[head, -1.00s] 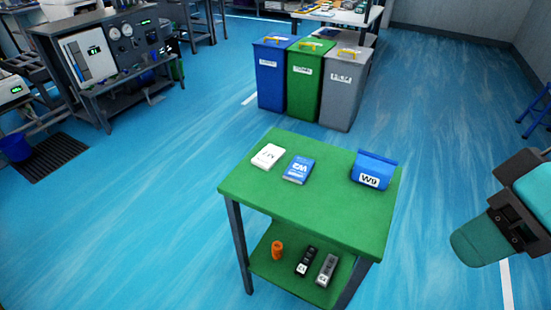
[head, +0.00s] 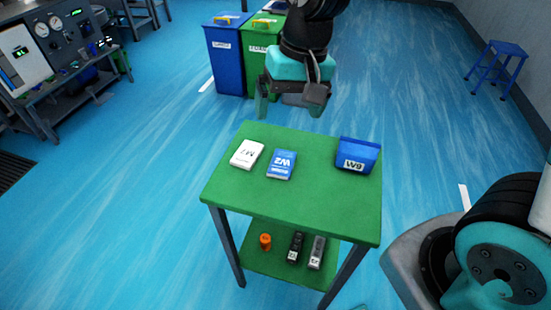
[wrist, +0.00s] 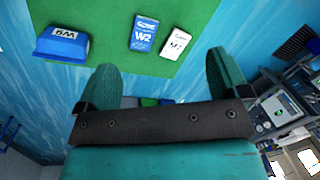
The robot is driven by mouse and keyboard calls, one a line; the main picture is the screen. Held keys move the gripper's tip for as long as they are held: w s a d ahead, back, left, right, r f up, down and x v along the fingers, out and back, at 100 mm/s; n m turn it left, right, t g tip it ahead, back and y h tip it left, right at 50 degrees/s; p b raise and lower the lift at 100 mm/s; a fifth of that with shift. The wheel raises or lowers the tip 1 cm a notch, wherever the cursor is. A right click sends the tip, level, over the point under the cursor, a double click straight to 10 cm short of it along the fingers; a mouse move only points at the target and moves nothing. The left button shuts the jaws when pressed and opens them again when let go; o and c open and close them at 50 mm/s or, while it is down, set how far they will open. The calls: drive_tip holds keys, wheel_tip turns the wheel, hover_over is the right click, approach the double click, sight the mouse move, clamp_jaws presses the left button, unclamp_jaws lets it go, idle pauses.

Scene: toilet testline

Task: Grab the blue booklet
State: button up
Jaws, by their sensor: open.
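The blue booklet (head: 281,164), marked W2, lies flat on the green table (head: 230,188), between a white booklet on its left and a blue bin on its right. It also shows in the wrist view (wrist: 144,33), upper middle, beyond my fingers. My gripper (head: 288,106) is above the far side of the table in the head view, fingers pointing down. In the wrist view its two teal fingers (wrist: 160,85) are spread wide with nothing between them. It is apart from the booklet.
A white booklet (head: 247,154) marked M lies beside the blue one. A blue bin (head: 357,155) marked W9 stands at the table's right. Blue (head: 224,55) and green bins (head: 261,40) stand behind.

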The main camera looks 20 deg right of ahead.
drive_tip(key=w+d+f+m+h+p, duration=0.1)
drive_tip(key=w+d+f+m+h, duration=0.15)
drive_tip(key=w+f+m, duration=0.55)
drive_tip(key=n+p, duration=0.2)
hover_over(282, 162)
drive_tip(key=shift+y, duration=0.25)
wheel_tip(282, 162, down, 11)
drive_tip(key=shift+w+r, duration=0.15)
drive_tip(key=shift+f+p, duration=0.65)
drive_tip(key=shift+f, duration=2.15)
drive_tip(key=c, duration=1)
